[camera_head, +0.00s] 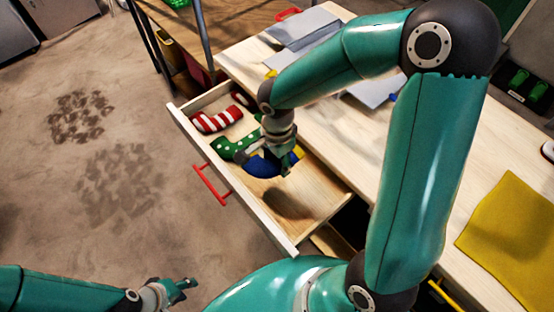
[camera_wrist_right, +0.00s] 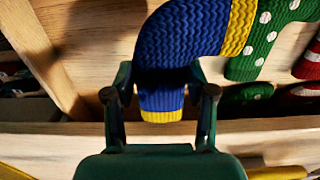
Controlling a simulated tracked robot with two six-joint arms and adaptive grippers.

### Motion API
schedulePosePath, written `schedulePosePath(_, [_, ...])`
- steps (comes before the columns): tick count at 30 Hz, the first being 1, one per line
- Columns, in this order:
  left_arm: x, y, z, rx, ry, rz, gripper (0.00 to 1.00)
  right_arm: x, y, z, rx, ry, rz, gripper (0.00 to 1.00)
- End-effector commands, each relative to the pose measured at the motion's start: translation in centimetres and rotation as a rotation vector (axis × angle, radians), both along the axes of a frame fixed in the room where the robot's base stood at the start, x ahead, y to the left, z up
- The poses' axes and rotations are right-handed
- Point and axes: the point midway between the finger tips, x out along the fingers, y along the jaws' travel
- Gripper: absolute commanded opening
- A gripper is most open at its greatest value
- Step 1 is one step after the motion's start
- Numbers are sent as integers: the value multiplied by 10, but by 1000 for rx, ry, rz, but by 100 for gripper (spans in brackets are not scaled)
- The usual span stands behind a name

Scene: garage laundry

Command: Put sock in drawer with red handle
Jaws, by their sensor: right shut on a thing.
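The drawer with the red handle (camera_head: 211,185) is pulled open, its wooden front (camera_head: 232,178) facing the floor at left. My right gripper (camera_head: 283,160) is over the open drawer, shut on a blue sock (camera_head: 260,167) with yellow parts. In the right wrist view, the blue sock (camera_wrist_right: 185,45) sits between the fingers (camera_wrist_right: 162,95), its yellow cuff toward the palm. A shadow lies on the bare drawer floor to the lower right. My left gripper (camera_head: 178,290) is low at the lower left, away from the drawer; its opening is unclear.
A red-and-white striped sock (camera_head: 217,119) and a green dotted sock (camera_head: 232,148) lie in the drawer. The wooden tabletop (camera_head: 335,150) holds grey folded cloths (camera_head: 303,27) and a yellow cloth (camera_head: 515,235). The near right part of the drawer is bare. Open floor lies at left.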

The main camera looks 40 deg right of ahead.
Motion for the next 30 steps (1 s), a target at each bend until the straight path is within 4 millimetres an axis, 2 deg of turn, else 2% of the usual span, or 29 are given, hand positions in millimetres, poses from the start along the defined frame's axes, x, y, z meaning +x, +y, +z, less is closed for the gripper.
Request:
schedulePosePath(9, [0, 0, 0, 0, 0, 0, 40, 0, 0, -5, 1, -2, -1, 23])
schedulePosePath(30, [0, 0, -18, 0, 0, 0, 40, 1, 1, -16, 1, -1, 2, 23])
